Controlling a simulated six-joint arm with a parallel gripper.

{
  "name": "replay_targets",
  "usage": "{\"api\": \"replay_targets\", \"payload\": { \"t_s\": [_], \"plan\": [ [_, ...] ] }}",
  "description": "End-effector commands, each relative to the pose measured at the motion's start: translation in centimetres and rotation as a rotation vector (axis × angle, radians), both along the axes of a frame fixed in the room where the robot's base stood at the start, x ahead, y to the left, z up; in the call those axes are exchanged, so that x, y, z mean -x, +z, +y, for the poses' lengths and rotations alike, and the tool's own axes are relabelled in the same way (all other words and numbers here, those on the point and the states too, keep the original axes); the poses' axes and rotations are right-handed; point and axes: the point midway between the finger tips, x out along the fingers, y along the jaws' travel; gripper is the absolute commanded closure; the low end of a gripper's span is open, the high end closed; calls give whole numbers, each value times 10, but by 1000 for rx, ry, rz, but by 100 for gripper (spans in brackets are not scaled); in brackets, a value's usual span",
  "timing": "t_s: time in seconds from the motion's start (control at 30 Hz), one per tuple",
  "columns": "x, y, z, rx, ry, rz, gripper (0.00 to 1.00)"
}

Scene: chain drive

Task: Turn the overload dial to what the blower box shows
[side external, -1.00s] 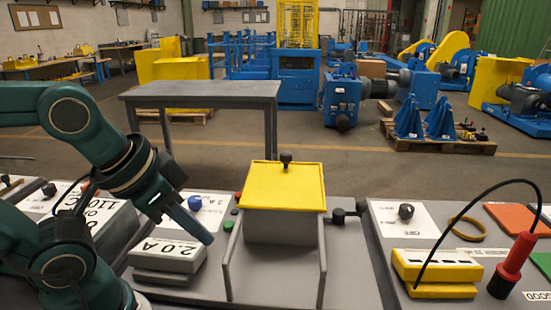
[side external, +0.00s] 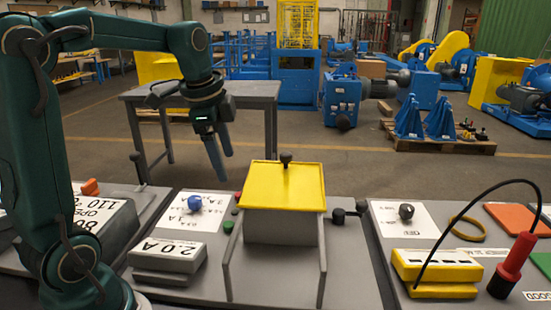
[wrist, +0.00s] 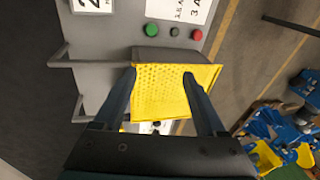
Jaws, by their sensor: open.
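The blue dial knob (side external: 195,203) sits on a white scale plate (side external: 188,219) with amp labels; I cannot tell which mark it points at. In the wrist view part of the plate (wrist: 188,8) shows, with "3 A" readable, but the knob is out of frame. A grey box (side external: 168,255) in front of the dial carries a "2.0 A" label; I cannot tell if it is the blower box. My gripper (side external: 222,165) is open and empty, raised above and behind the dial. In the wrist view the yellow cover appears between my fingers (wrist: 158,76), below and apart.
A grey stand with a yellow top (side external: 283,187) and dark knob stands right of the dial. Green (wrist: 151,30) and red (wrist: 197,35) buttons sit near the plate. A lettered box (side external: 105,220) is at left, partly behind my arm. A yellow block (side external: 437,270) and red-handled probe (side external: 513,265) are at right.

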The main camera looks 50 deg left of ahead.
Motion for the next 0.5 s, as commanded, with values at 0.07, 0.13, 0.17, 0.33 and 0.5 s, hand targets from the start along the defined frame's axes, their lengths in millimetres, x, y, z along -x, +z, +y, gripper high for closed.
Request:
{"api": "replay_targets", "payload": {
  "t_s": [0.07, 0.13, 0.17, 0.33, 0.5],
  "plan": [
    [-8, -15, 31, 6, 7, 56, 26],
    [-11, -29, 56, 18, 14, 99, 26],
    [-11, -36, 67, 25, 22, 116, 26],
    [-2, -73, 115, 81, 109, 188, 26],
    [14, -100, 135, 134, 186, 237, 26]
  ]
}}
